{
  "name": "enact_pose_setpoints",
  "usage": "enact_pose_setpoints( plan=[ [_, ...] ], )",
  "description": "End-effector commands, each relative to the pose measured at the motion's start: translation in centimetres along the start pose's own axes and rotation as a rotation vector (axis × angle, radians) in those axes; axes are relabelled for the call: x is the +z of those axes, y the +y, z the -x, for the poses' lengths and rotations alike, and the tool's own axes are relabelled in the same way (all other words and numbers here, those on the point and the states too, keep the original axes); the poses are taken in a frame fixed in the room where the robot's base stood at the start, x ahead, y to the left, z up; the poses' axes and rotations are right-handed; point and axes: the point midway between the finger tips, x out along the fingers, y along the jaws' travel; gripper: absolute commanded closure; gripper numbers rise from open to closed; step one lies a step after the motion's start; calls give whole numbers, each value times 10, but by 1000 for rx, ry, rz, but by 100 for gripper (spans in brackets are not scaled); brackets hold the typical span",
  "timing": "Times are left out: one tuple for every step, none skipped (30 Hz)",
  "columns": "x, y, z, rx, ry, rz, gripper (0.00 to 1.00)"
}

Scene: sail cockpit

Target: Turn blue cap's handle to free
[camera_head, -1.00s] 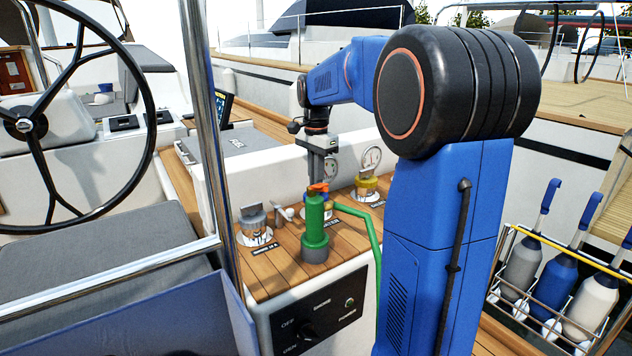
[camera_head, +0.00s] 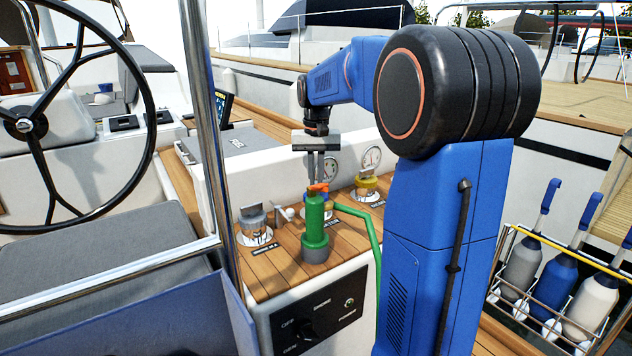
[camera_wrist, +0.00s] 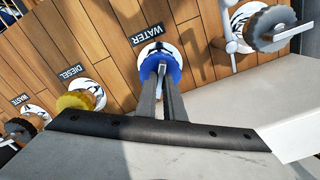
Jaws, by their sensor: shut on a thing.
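The blue cap (camera_wrist: 159,58) sits in its white ring on the wooden deck, beside the WATER label (camera_wrist: 147,34) in the wrist view. In the head view it is mostly hidden behind the green hose nozzle. My gripper (camera_wrist: 163,82) comes down over the cap, its two fingers close together and shut on the cap's upright handle. Only a little of the handle shows between the fingers. In the head view my gripper (camera_head: 316,178) points straight down, with its tips behind the nozzle's orange top.
The green nozzle (camera_head: 314,226) and its hose stand close in front of the cap. A yellow DIESEL cap (camera_wrist: 80,100), a grey cap (camera_wrist: 268,28) and a WASTE cap (camera_wrist: 20,128) share the deck. A steel post (camera_head: 207,130) and steering wheel (camera_head: 38,125) stand left.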

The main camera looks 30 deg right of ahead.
Motion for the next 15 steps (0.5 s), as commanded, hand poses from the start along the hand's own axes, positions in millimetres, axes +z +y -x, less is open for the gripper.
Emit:
enact_pose_setpoints(
  plan=[
    [0, 0, 0, 0, 0, 43, 100],
    [0, 0, 0, 0, 0, 71, 100],
    [0, 0, 0, 0, 0, 109, 100],
    [0, 0, 0, 0, 0, 136, 100],
    [0, 0, 0, 0, 0, 163, 100],
    [0, 0, 0, 0, 0, 199, 100],
    [0, 0, 0, 0, 0, 224, 100],
    [0, 0, 0, 0, 0, 250, 100],
    [0, 0, 0, 0, 0, 282, 100],
    [0, 0, 0, 0, 0, 306, 100],
    [0, 0, 0, 0, 0, 328, 100],
    [0, 0, 0, 0, 0, 356, 100],
    [0, 0, 0, 0, 0, 376, 100],
    [0, 0, 0, 0, 0, 396, 100],
    [0, 0, 0, 0, 0, 419, 100]
  ],
)
